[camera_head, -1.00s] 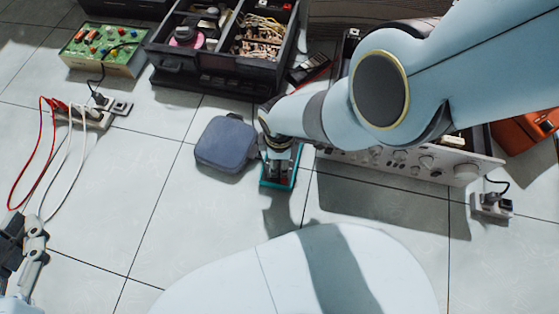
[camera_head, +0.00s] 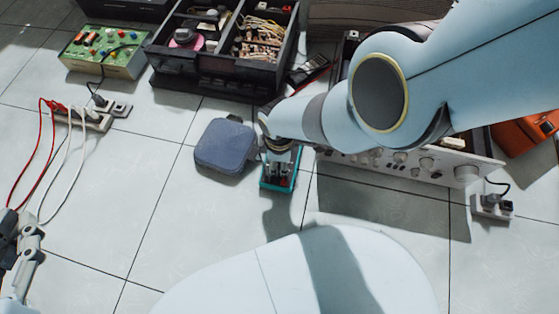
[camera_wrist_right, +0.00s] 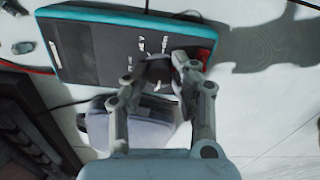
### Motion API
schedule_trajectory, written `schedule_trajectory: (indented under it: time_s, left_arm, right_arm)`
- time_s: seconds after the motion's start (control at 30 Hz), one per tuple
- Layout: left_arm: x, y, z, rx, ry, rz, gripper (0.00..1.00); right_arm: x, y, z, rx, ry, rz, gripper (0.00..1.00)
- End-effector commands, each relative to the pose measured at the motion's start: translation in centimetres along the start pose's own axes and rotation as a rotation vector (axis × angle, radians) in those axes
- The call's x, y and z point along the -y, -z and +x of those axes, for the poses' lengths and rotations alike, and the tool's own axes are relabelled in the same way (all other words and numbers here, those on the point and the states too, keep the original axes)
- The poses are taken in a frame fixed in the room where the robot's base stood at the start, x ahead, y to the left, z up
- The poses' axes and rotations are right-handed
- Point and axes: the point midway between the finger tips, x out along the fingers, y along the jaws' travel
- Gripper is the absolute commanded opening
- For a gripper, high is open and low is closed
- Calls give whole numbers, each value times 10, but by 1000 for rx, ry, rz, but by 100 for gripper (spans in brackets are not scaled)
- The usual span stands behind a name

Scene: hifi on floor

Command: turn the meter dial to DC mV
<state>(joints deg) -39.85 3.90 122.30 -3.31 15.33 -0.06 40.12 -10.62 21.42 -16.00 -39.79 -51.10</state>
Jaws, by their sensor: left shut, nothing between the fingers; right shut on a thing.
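The meter (camera_head: 268,184), dark with a teal edge, lies on the tiled floor, mostly hidden under my right arm in the head view. In the right wrist view the meter (camera_wrist_right: 92,50) shows its dark face, with small white marks around a dark round dial (camera_wrist_right: 157,72) and a red patch near one end. My right gripper (camera_wrist_right: 162,68) is shut on the dial, one finger on each side. It also shows above the meter in the head view (camera_head: 279,170). The dial's setting cannot be read. My left gripper (camera_head: 8,240) is shut and empty at the left edge, away from the meter.
A blue-grey pouch (camera_head: 226,146) lies close beside the meter. A dark toolbox (camera_head: 215,65) stands behind, and a silver hi-fi unit (camera_head: 410,165) is to the right. A power strip (camera_head: 88,120) with red and white cables is at left. The front floor is clear.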

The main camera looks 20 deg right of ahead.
Motion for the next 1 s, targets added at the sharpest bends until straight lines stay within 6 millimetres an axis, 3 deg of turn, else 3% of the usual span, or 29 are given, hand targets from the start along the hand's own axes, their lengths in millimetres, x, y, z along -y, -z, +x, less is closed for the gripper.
schedule_trajectory:
  time_s: [0.37,1.0]
  left_arm:
    - [0,3,1,-13,-1,2,0]
    - [1,32,11,-120,0,10,0]
  right_arm:
    - [1,0,1,-1,0,181,0]
    - [2,0,1,0,1,783,0]
